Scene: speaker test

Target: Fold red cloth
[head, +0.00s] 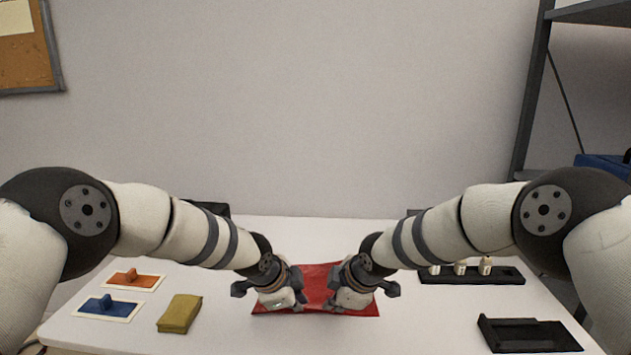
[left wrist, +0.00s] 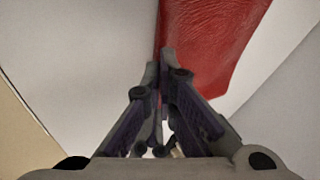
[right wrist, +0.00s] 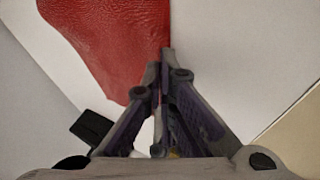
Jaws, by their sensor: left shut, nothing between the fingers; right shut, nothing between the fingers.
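The red cloth (head: 318,283) lies spread on the white table in the middle of the head view, partly hidden under both wrists. My left gripper (head: 278,308) is over its left part and my right gripper (head: 355,306) over its right part; their fingertips are hidden in the head view. In the left wrist view the cloth (left wrist: 213,40) lies beyond the shut, empty fingers (left wrist: 165,62), at its edge. In the right wrist view the cloth (right wrist: 110,45) lies to the left of the shut, empty fingers (right wrist: 160,62), its edge passing by the tips.
A black rack with several pale pieces (head: 475,277) and a black tray (head: 528,336) stand at the right. The table (head: 290,231) is clear behind the cloth.

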